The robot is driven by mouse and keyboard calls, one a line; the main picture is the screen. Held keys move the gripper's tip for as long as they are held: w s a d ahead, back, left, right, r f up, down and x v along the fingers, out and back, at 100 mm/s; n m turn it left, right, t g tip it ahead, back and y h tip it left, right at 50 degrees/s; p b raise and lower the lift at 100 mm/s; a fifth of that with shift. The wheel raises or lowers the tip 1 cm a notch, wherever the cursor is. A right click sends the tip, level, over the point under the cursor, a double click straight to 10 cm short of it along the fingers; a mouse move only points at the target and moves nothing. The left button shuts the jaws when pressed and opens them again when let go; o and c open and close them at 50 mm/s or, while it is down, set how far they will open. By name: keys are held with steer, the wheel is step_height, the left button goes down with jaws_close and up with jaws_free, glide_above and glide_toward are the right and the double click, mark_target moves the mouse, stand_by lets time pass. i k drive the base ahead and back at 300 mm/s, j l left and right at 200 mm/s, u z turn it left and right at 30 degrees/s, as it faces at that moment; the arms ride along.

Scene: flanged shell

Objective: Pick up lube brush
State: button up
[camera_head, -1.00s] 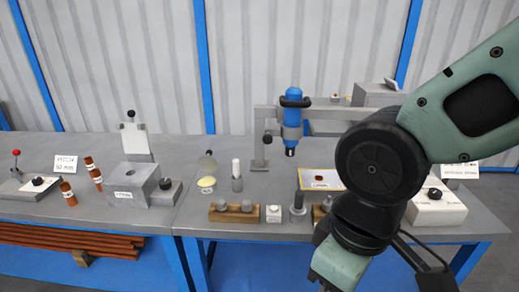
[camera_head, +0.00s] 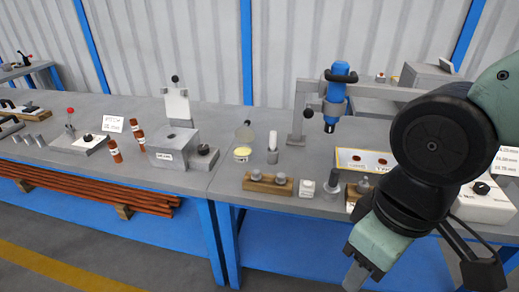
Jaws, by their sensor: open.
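No brush is clearly recognisable at this size. A small upright piece with a white top and grey base (camera_head: 272,148) stands on the bench and may be the lube brush; I cannot tell for sure. Just left of it is a round pot with a yellow top (camera_head: 242,154), with a pale rounded thing behind it. My gripper (camera_head: 355,275) shows only in part at the lower right, in front of the bench and pointing down. It is open and apart from the bench objects; my arm hides part of the bench's right side.
A blue-bodied press (camera_head: 336,95) stands behind.

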mark_target(274, 134)
steer(key=i+j+z, duration=0.1)
steer(key=i+j, duration=0.2)
steer(key=i+j+z, duration=0.1)
steer(key=i+j, duration=0.15)
steer(key=j, duration=0.2)
steer(key=i+j+z, duration=0.1)
steer(key=i+j, duration=0.15)
steer(key=j, duration=0.2)
steer(key=i+j+z, duration=0.1)
steer(key=i+j, duration=0.15)
steer(key=j, duration=0.2)
